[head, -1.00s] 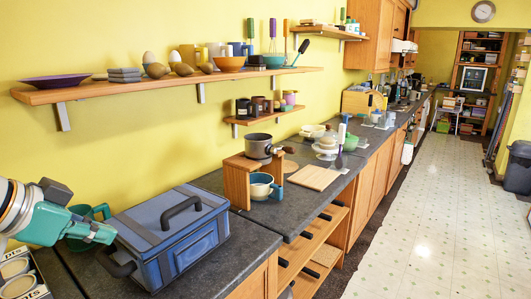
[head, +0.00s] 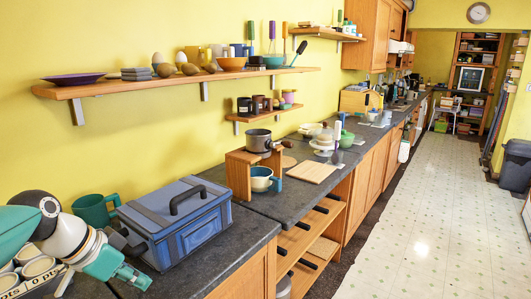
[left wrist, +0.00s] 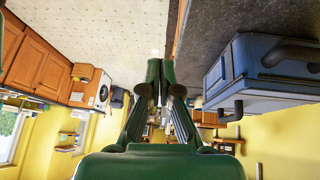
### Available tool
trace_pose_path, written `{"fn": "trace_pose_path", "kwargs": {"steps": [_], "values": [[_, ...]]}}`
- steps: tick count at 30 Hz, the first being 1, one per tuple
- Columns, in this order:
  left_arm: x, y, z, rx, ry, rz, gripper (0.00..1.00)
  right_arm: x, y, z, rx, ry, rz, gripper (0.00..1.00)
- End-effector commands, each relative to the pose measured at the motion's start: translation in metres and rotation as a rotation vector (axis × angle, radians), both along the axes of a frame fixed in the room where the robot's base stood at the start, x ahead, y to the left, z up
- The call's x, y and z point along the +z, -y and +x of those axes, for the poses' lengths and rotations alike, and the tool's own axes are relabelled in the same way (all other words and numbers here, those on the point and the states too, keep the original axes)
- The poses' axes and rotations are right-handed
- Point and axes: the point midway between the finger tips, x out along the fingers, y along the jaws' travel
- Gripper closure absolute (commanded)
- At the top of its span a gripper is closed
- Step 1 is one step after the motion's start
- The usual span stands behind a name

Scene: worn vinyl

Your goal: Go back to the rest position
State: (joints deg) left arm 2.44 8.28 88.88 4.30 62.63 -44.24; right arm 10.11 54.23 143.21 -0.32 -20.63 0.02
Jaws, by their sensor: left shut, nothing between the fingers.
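My left gripper (head: 132,277) is at the lower left of the head view, in front of the blue toolbox (head: 180,222) on the dark counter. Its teal fingers are together with nothing between them. In the left wrist view the shut dark green fingers (left wrist: 161,85) point out over the pale floor, and the toolbox (left wrist: 265,70) shows to their right, apart from them. My right gripper is not in view.
A wooden stand with a pot (head: 258,141) is farther along the counter. The tiled floor (head: 440,220) on the right is clear.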

Motion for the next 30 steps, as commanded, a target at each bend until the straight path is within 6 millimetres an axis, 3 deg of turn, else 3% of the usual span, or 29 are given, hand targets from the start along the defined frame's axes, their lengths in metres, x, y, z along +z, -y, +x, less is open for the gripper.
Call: {"fn": "trace_pose_path", "kwargs": {"steps": [1,5,10,14,18,21,24,26,30], "values": [[-0.026,0.005,0.001,-0.011,-0.055,-0.001,1.00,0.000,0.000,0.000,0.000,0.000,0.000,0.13],[-0.097,0.020,-0.003,-0.027,-0.189,-0.006,1.00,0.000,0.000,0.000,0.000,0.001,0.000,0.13],[-0.220,0.048,-0.032,0.001,-0.405,-0.018,1.00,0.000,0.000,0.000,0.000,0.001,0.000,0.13],[-0.306,0.071,-0.077,0.058,-0.552,-0.024,1.00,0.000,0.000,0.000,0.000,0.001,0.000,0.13],[-0.384,0.098,-0.146,0.158,-0.691,-0.023,1.00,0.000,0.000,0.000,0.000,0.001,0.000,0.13],[-0.424,0.116,-0.204,0.272,-0.763,-0.023,1.00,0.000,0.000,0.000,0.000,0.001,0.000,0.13],[-0.439,0.125,-0.234,0.400,-0.756,-0.032,1.00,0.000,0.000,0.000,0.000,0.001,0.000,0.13],[-0.440,0.126,-0.234,0.476,-0.718,-0.049,1.00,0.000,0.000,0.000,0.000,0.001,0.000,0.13],[-0.441,0.123,-0.212,0.626,-0.616,-0.096,1.00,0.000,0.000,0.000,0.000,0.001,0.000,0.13]]}}
